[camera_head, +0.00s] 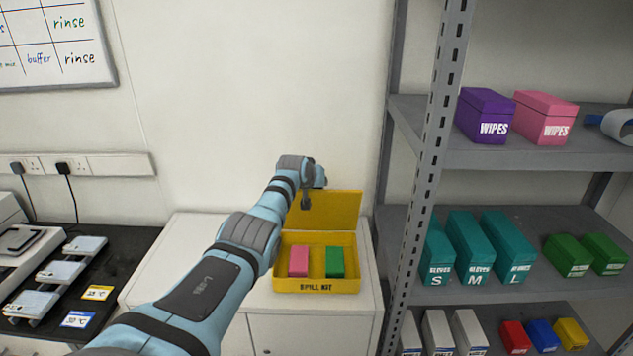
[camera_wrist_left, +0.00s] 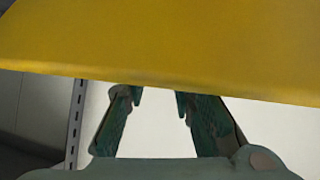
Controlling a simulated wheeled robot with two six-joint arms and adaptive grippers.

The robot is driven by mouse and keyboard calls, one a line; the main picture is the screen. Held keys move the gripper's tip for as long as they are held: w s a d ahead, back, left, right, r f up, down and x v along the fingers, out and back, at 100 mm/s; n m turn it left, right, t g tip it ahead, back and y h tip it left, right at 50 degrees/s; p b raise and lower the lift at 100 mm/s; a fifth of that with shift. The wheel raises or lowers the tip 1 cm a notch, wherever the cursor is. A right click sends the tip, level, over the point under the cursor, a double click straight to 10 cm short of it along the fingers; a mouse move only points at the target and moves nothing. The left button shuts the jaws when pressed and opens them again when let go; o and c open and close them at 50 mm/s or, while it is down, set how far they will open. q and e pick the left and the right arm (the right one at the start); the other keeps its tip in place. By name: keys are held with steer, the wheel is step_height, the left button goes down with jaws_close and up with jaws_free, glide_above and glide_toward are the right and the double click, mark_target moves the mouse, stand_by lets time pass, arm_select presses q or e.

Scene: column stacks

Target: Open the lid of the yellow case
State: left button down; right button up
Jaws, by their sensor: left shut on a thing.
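The yellow case (camera_head: 318,285), marked "SPILL KIT", stands on a white cabinet in the head view. Its lid (camera_head: 338,209) is raised and stands up at the back, leaving the inside open to view. A pink box (camera_head: 299,261) and a green box (camera_head: 334,262) are in the case. My left gripper (camera_head: 306,202) is at the left part of the raised lid and shut on its edge. In the left wrist view the lid (camera_wrist_left: 165,45) fills the top, with the fingertips (camera_wrist_left: 160,97) at its edge. My right gripper is in neither view.
A grey metal shelf unit (camera_head: 418,180) with several boxes stands close to the right of the cabinet. The white cabinet top (camera_head: 180,250) is bare left of the case. A black bench (camera_head: 115,245) with devices is at the far left.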

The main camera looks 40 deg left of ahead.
arm_select(q)
steer(key=shift+s+d+f, duration=0.15)
steer(key=shift+f, duration=0.4)
steer(key=c, duration=1.7)
jaws_free()
steer(key=o, duration=0.3)
steer(key=shift+w+f, duration=0.15)
steer(key=shift+w, duration=0.1)
steer(key=shift+o, duration=0.8)
steer(key=shift+w+a+f, duration=0.2)
steer(key=shift+w+a, duration=0.25)
steer(key=shift+w, duration=0.05)
steer(key=v, duration=1.2)
steer(key=shift+r, duration=0.2)
